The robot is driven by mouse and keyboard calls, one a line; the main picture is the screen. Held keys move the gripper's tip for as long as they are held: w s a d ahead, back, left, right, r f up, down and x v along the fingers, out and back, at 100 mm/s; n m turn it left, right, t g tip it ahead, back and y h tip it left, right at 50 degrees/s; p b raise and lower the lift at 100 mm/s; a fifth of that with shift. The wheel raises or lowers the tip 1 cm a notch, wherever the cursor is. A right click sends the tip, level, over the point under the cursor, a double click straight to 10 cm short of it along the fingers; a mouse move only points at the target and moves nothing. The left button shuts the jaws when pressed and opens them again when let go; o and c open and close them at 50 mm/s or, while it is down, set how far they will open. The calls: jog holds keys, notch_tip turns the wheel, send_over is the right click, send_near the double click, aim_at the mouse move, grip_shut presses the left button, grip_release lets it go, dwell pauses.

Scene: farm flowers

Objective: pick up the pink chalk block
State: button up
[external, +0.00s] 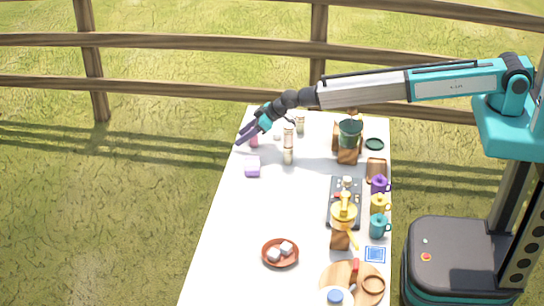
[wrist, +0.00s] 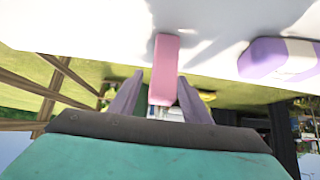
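The pink chalk block (wrist: 164,62) stands on the white table near its far left corner. In the wrist view, which looks upside down, its end lies between the two purple-grey fingers of my gripper (wrist: 160,77). Gaps show on both sides, so the fingers look open and not closed on it. In the external view my gripper (external: 244,138) is at the table's far left edge, and the pink block (external: 254,142) shows small and partly hidden just beside the fingers.
A purple and white block (wrist: 275,58) is close by; it also shows in the external view (external: 252,167). Small cream jars (external: 288,155) stand to the right. A brown dish with pale cubes (external: 280,265) sits nearer the front. The table's left middle is clear.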

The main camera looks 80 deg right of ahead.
grip_shut()
jog(key=shift+r, duration=0.2)
notch_tip(320, 180, up, 10)
jog(key=b, duration=0.4)
jog(key=shift+f, duration=0.15)
dwell(0.7)
